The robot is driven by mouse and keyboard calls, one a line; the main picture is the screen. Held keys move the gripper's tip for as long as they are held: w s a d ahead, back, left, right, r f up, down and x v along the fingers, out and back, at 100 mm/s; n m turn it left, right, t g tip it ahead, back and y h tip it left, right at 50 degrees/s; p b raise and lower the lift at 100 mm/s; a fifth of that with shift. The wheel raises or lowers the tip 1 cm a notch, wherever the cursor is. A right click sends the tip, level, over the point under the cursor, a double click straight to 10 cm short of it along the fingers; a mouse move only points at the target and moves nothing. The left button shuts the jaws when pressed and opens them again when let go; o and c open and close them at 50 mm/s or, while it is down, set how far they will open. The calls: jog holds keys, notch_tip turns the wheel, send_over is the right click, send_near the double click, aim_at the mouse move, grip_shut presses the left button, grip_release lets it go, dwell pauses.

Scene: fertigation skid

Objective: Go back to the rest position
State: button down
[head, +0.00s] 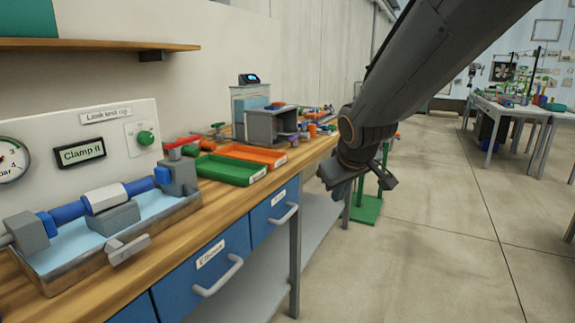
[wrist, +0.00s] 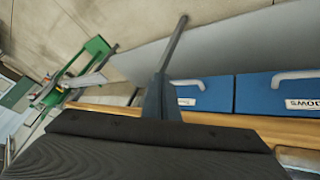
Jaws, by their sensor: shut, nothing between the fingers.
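My gripper (head: 341,190) hangs at the end of my dark arm, in the air just off the front edge of the wooden bench (head: 228,208), to the right of its drawers. It points down and holds nothing. In the wrist view its fingers (wrist: 160,99) are together, beyond the dark ribbed housing at the bottom. The bench front appears tilted in that view.
A leak test rig (head: 113,205) with a clamped blue and white pipe stands on the bench. Behind it are a green tray (head: 231,169) and an orange tray (head: 250,155). A green stand (head: 366,208) is on the floor beyond my gripper. Open floor lies right.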

jog(key=s+f+m+g, duration=0.2)
jog(key=s+f+g, duration=0.2)
jog(key=s, duration=1)
jog(key=s+f+m+g, duration=0.2)
jog(key=s+f+g, duration=0.2)
jog(key=s, duration=1.1)
jog(key=d+r+m+p, duration=0.1)
jog(key=d+r+p, duration=0.5)
jog(key=p, duration=0.7)
jog(key=shift+w+d+r+m+t, duration=0.3)
jog(key=shift+w+d, duration=0.05)
jog(key=shift+d, duration=0.1)
